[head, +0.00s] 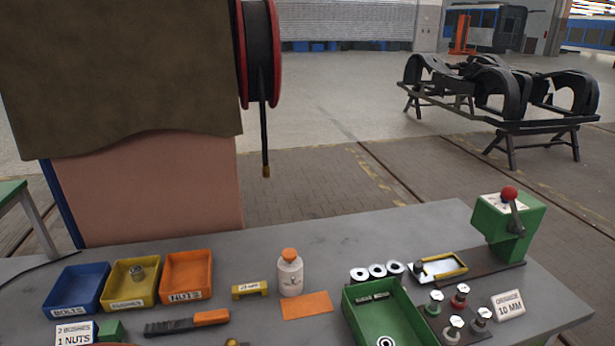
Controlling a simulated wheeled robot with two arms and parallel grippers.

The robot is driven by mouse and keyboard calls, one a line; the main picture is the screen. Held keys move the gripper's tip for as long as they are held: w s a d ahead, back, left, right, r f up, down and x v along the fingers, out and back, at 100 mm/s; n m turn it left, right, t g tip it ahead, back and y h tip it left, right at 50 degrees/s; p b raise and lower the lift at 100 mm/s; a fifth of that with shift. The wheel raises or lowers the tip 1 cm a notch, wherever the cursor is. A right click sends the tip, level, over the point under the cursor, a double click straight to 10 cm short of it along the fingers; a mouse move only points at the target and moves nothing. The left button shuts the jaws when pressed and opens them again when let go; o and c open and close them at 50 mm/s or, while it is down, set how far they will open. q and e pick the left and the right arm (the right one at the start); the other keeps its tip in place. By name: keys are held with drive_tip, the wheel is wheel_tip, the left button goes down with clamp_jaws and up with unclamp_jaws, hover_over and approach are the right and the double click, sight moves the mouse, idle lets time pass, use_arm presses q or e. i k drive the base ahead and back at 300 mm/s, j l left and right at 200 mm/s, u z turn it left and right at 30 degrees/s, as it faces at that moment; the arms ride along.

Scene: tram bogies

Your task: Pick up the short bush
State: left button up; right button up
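Three pale rings with dark centres (376,270) sit in a row behind the green tray (365,318). Another round ring (386,341) lies in the green tray at the bottom edge of the view. I cannot tell from this view which of these is the short bush. Neither of my grippers shows in the head view.
A blue bin (60,311) and an orange bin (180,295) flank the yellow one. The table's back middle is clear.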

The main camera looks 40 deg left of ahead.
sight(137, 274)
drive_tip(key=u, duration=0.45)
drive_tip(key=k+u, duration=0.1)
drive_tip(key=u, duration=0.35)
drive_tip(key=l+u, duration=0.1)
drive_tip(key=u, duration=0.35)
drive_tip(key=k+u, duration=0.1)
drive_tip(key=u, duration=0.8)
drive_tip(key=j+u, duration=0.15)
drive_tip(key=u, duration=0.3)
drive_tip(key=j+u, duration=0.1)
drive_tip(key=u, duration=0.35)
drive_tip(key=i+j+u, duration=0.1)
drive_tip(key=u, duration=0.35)
drive_tip(key=i+j+u, duration=0.1)
drive_tip(key=u, duration=0.4)
drive_tip(key=i+u, duration=0.1)
drive_tip(key=u, duration=0.35)
drive_tip(key=i, duration=0.1)
drive_tip(key=i+z, duration=0.15)
drive_tip(key=z, duration=0.3)
drive_tip(key=i+z, duration=0.1)
drive_tip(key=z, duration=0.35)
drive_tip(key=i+j+z, duration=0.1)
drive_tip(key=z, duration=0.3)
drive_tip(key=j+z, duration=0.2)
drive_tip(key=z, duration=0.25)
drive_tip(key=i, duration=0.05)
